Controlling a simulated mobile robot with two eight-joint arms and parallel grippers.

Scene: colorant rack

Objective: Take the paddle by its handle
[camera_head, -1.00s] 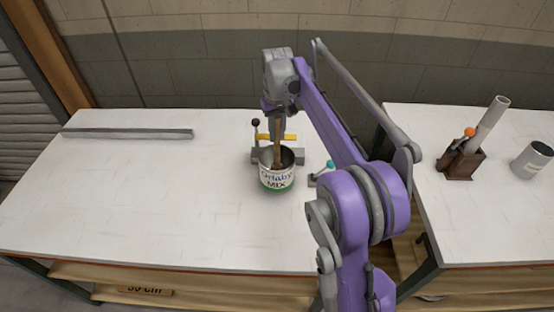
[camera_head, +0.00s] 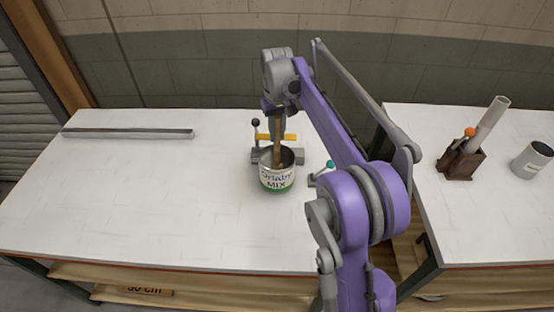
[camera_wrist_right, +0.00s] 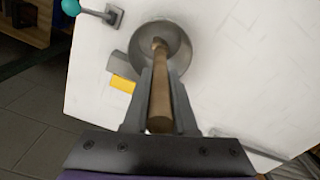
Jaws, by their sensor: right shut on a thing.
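The wooden paddle (camera_head: 277,148) stands in a can (camera_head: 277,180) labelled MIX, its lower end inside the can. My right gripper (camera_head: 277,115) is above the can, shut on the upper part of the paddle's handle. In the right wrist view the paddle (camera_wrist_right: 160,95) runs between the two fingers of the right gripper (camera_wrist_right: 159,90), and its far end is in the round can (camera_wrist_right: 178,38). The fingers partly cover the handle's sides. My left gripper is not in view.
A clamp-like fixture with a yellow bar (camera_head: 290,137) and dark knob stands just behind the can. A teal-knobbed lever (camera_head: 330,165) is at its right. A grey rail (camera_head: 128,133) lies at the left. A second table holds a brown block (camera_head: 461,162) and a grey can (camera_head: 532,160).

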